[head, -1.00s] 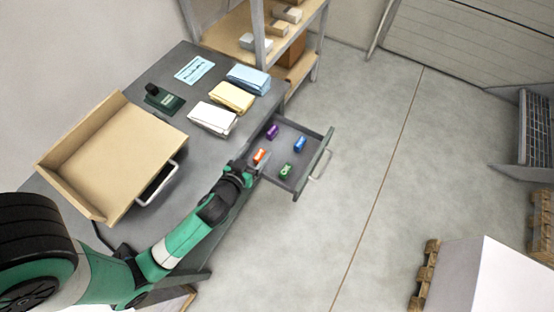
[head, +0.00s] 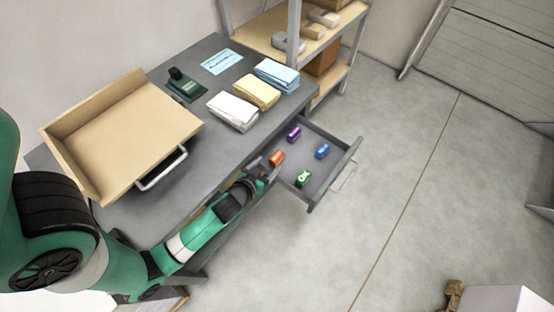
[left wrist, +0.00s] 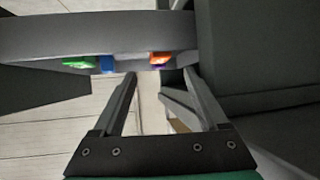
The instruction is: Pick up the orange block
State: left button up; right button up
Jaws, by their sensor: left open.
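The orange block (head: 277,158) lies in the open drawer (head: 318,189), near the desk side. In the left wrist view the orange block (left wrist: 160,57) shows partly, beyond the fingertips and just right of the middle; the drawer wall (left wrist: 95,35) spans the picture there. My left gripper (head: 268,171) is at the drawer's near left edge, beside the orange block and apart from it. In the left wrist view its two fingers (left wrist: 160,74) are spread with nothing between them. My right gripper is not in view.
The drawer also holds a purple block (head: 293,134), a blue block (head: 322,151) and a green block (head: 303,178). The desk (head: 205,165) carries a wooden tray (head: 125,130), a stamp (head: 182,84) and paper stacks (head: 256,92). Floor right of the drawer is clear.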

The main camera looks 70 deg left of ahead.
aim_at(277, 156)
pick_arm(q)
jog(key=b+x, duration=0.3)
jog(key=x, duration=0.3)
jog(key=shift+s+d+r, duration=0.1)
jog(key=shift+r, duration=0.05)
jog(key=shift+c, duration=0.4)
grip_shut()
